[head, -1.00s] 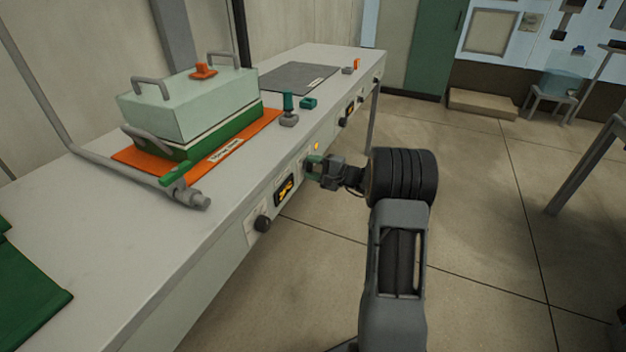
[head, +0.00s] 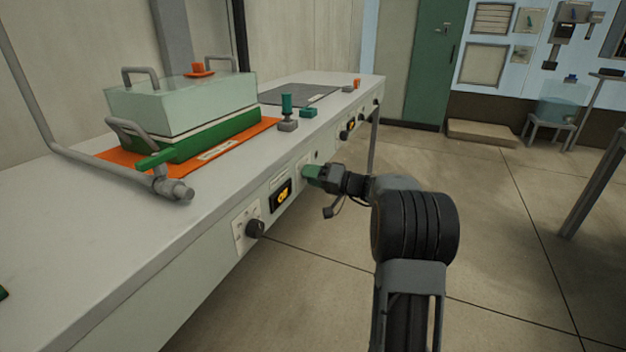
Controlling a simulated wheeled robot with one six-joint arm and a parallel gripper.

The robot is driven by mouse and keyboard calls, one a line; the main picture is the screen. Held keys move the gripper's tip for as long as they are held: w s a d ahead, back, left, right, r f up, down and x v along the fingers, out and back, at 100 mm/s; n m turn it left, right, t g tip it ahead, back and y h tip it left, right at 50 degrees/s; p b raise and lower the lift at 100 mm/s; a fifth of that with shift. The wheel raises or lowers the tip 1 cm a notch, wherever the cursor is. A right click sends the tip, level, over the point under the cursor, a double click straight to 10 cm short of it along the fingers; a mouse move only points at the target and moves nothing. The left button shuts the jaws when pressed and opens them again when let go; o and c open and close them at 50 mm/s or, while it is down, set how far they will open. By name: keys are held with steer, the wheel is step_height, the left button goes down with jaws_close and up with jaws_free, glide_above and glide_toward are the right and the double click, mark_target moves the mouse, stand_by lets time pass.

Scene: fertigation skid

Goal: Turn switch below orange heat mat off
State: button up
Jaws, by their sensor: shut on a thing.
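The orange heat mat (head: 232,144) lies on the bench under a green tray with a clear lid (head: 180,105). Below it, on the bench's front face, are a black knob (head: 255,228), a lit yellow display (head: 282,194) and a pale switch plate (head: 302,163). My gripper (head: 311,174), with green at its tips, is at this plate and shut on the switch there. The tips hide the switch, so its position cannot be seen. A small indicator (head: 316,155) just above the gripper looks dark.
A green-topped part (head: 287,112) stands near the edge. A second display (head: 351,125) and knobs are farther along the front. The floor to the right (head: 510,240) is clear.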

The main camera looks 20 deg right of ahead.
steer(key=shift+n, duration=0.8)
steer(key=o, duration=0.9)
steer(key=p+v, duration=0.3)
steer(key=v, duration=1.1)
steer(key=shift+w+p, duration=0.1)
steer(key=shift+p, duration=0.2)
